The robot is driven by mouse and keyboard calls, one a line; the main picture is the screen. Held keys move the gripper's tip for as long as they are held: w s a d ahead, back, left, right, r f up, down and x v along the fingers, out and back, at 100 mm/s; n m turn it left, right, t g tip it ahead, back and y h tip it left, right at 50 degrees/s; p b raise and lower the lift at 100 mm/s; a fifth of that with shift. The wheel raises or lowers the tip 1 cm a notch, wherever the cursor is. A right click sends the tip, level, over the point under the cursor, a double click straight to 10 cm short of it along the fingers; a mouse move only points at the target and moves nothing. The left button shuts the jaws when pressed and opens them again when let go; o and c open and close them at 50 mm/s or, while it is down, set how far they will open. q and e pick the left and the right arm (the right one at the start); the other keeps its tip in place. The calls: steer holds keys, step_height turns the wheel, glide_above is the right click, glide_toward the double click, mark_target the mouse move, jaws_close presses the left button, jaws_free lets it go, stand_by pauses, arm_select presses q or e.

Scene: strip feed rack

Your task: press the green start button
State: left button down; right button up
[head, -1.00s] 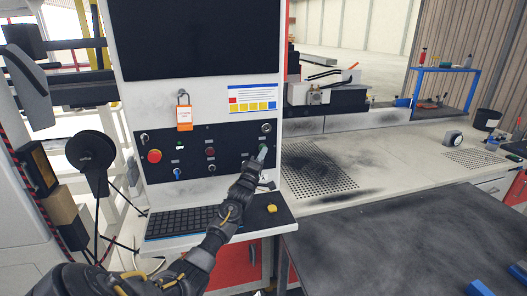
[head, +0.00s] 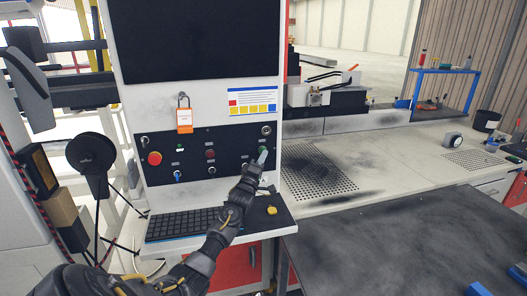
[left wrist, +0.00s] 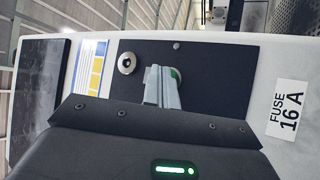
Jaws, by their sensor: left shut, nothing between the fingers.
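The green start button (head: 263,149) sits at the right of the black control panel (head: 226,163). It is partly hidden behind my left gripper (head: 262,157), whose arm reaches up over the keyboard to the panel. The left gripper is shut with nothing in it, and its fingertips are right at the button. In the left wrist view the shut fingers (left wrist: 162,86) cover most of the button, with a green edge (left wrist: 176,74) showing beside them. I cannot tell whether the tips touch it or whether it is pressed in. My right gripper is out of view.
A red button (head: 154,158), other knobs and a key switch (head: 266,130) share the panel. An orange padlock tag (head: 184,119) hangs above. A keyboard (head: 186,222) and a yellow object (head: 272,211) lie on the shelf below. A workbench (head: 390,160) stands to the right.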

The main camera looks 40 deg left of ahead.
arm_select(q)
steer(key=shift+s+d, duration=0.2)
steer(key=shift+d, duration=0.1)
steer(key=s+d+p, duration=0.1)
steer(key=d+p, duration=0.1)
steer(key=s+d+p, duration=0.1)
steer(key=s+d, duration=0.1)
steer(key=shift+p, duration=0.4)
steer(key=shift+w, duration=0.1)
stand_by(0.7)
